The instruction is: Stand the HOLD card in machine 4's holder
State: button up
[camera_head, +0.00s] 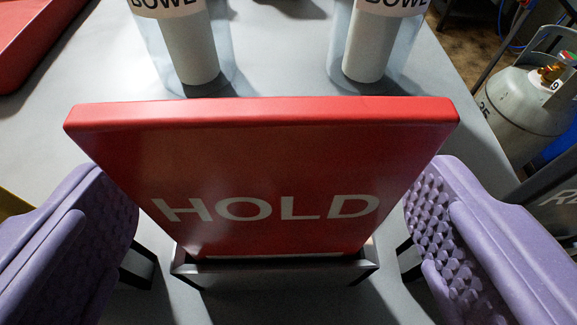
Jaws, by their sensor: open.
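The red HOLD card (265,170) stands upright in a dark metal holder (275,272), its lower edge inside the holder and its top edge towards the camera. The white word HOLD reads upright on its face. My gripper (270,225) is open, with one purple padded finger on each side of the card. A gap shows between each finger and the card, so neither finger touches it. No machine number is visible on or near the holder.
Two clear cylinders with white cores (190,45) (372,45) stand behind the card, their labels cut off. A red tray (30,40) lies at the upper left. A grey gas cylinder (525,100) stands beyond the table's right edge.

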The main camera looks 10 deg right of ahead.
aim_at(270, 227)
jog(key=b+x, duration=0.1)
jog(key=x, duration=0.2)
jog(key=shift+w+f, duration=0.1)
jog(key=shift+f, duration=0.1)
jog(key=shift+r, duration=0.1)
jog(key=shift+c, duration=0.4)
jog(key=c, duration=1)
jog(key=shift+r, duration=0.1)
jog(key=shift+c, duration=0.2)
